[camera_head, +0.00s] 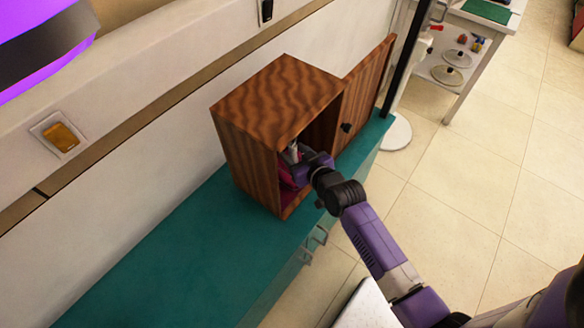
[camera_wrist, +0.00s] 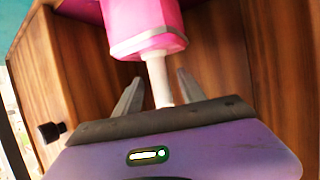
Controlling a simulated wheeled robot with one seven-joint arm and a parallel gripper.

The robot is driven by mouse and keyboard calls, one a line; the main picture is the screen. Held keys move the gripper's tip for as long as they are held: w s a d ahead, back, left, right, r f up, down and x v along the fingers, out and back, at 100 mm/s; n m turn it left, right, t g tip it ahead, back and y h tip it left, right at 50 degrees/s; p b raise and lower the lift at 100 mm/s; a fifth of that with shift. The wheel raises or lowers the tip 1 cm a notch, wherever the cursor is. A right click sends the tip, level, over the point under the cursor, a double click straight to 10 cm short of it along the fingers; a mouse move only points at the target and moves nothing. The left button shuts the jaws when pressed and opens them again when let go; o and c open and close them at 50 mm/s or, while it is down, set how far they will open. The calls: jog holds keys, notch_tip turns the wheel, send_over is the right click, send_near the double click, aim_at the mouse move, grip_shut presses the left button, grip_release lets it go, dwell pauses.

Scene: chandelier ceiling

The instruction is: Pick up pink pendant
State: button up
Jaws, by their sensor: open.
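In the wrist view, a pink pendant (camera_wrist: 150,30) with a white stem (camera_wrist: 159,78) shows at the top centre, inside a wooden cabinet. My gripper (camera_wrist: 159,88) is open, with one grey finger on each side of the stem. I cannot tell whether either finger touches it. In the head view, my gripper (camera_head: 294,153) reaches into the open front of the wooden cabinet (camera_head: 245,145). A bit of pink (camera_head: 287,180) shows below my gripper there, mostly hidden by the cabinet wall and my arm.
The cabinet door (camera_head: 366,90) stands open to the right, with a dark knob. The cabinet sits on a teal countertop (camera_head: 150,262) against a wall. A black pole with a white round base (camera_head: 397,134) stands just beyond. Tiled floor (camera_head: 480,190) is clear at right.

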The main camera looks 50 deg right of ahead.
jog(key=x, duration=0.4)
jog(key=shift+c, duration=0.5)
grip_shut()
jog(key=shift+r, duration=0.1)
dwell(0.8)
